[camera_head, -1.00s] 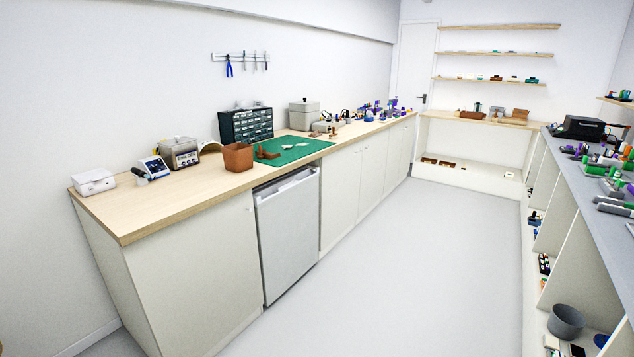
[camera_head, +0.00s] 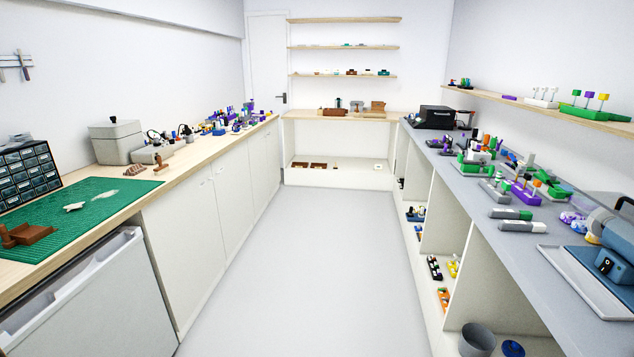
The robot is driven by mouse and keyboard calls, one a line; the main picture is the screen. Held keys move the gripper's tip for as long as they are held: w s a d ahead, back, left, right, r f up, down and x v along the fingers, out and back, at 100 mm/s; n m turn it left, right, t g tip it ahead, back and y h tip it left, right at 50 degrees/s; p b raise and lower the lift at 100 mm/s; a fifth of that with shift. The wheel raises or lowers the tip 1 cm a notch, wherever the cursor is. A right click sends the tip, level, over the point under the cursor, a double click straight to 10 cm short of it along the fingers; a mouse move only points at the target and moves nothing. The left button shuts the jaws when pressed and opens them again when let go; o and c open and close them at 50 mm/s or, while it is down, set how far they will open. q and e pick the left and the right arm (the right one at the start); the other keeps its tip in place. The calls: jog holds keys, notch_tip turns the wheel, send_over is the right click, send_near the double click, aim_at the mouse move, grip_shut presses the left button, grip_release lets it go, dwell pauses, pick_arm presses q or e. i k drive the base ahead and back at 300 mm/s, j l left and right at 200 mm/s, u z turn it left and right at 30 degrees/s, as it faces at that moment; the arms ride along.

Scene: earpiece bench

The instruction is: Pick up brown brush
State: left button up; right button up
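I cannot make out the brown brush for certain. A small brown upright item (camera_head: 160,162) and a flat brown item (camera_head: 134,170) lie on the left bench (camera_head: 192,160) just beyond the green mat (camera_head: 105,197). They are too small to name surely. A larger brown block-like thing (camera_head: 27,234) sits on the near left part of the mat. Neither of my grippers is in view.
A drawer cabinet (camera_head: 28,175) and a grey lidded box (camera_head: 117,141) stand on the left bench. The right counter (camera_head: 470,200) holds many small coloured items. The floor aisle (camera_head: 300,260) is clear. A grey bin (camera_head: 477,339) stands at lower right.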

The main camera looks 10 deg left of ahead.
aim_at(161, 168)
jog(key=i+l, duration=0.1)
jog(key=i, duration=1.7)
jog(key=i+u, duration=0.45)
jog(key=i+l+u, duration=0.15)
jog(key=i+u, duration=0.35)
jog(key=i+l+u, duration=0.3)
jog(key=u, duration=0.15)
